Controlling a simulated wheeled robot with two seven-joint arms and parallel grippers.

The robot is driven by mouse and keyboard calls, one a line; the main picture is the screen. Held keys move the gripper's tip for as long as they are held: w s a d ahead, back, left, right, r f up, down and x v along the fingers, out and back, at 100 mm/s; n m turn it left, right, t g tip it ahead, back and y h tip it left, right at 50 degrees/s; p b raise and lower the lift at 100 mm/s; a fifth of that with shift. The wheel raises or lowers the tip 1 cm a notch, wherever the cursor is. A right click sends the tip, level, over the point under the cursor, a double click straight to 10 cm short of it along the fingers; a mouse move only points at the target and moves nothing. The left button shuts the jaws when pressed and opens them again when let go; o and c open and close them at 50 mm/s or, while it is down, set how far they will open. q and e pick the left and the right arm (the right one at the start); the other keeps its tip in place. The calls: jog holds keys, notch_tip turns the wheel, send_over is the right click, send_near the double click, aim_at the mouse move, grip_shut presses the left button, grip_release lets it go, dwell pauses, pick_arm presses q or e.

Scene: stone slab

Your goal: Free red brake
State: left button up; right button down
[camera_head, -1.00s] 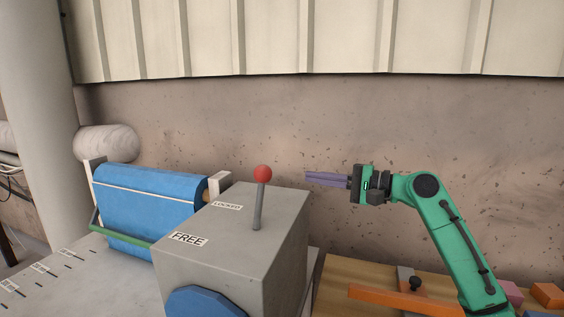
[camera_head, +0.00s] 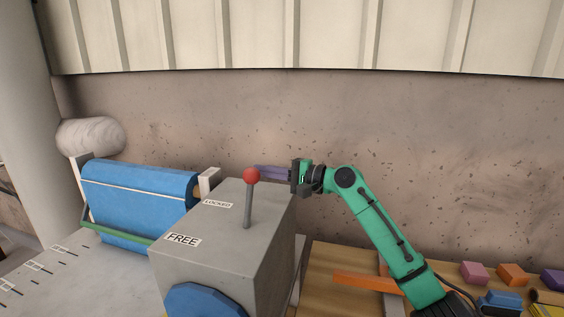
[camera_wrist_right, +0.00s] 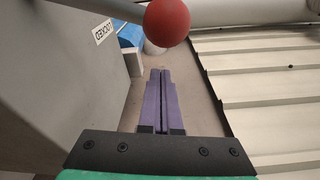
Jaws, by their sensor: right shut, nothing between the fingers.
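The red brake knob (camera_head: 251,176) tops a grey lever (camera_head: 247,208) on the grey box (camera_head: 221,236). The lever stands nearly upright, a little nearer the LOCKED label (camera_head: 217,204) than the FREE label (camera_head: 183,239). My right gripper (camera_head: 257,172) is shut and empty, its purple fingers pointing left, with the tips at the knob and partly hidden by it. In the right wrist view the red knob (camera_wrist_right: 167,22) is at the top, beyond the shut fingertips (camera_wrist_right: 160,72); I cannot tell whether they touch. My left gripper is not in view.
A blue roll (camera_head: 140,197) in a frame stands left of the box. A wooden table (camera_head: 335,262) on the right carries an orange bar (camera_head: 368,283) and several coloured blocks.

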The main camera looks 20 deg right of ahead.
aim_at(250, 199)
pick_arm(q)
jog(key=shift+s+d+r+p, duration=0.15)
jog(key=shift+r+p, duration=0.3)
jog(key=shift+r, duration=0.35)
pick_arm(e)
jog(key=s, duration=0.1)
jog(key=s+a, duration=0.1)
jog(key=s, duration=0.1)
jog(key=shift+r, duration=0.2)
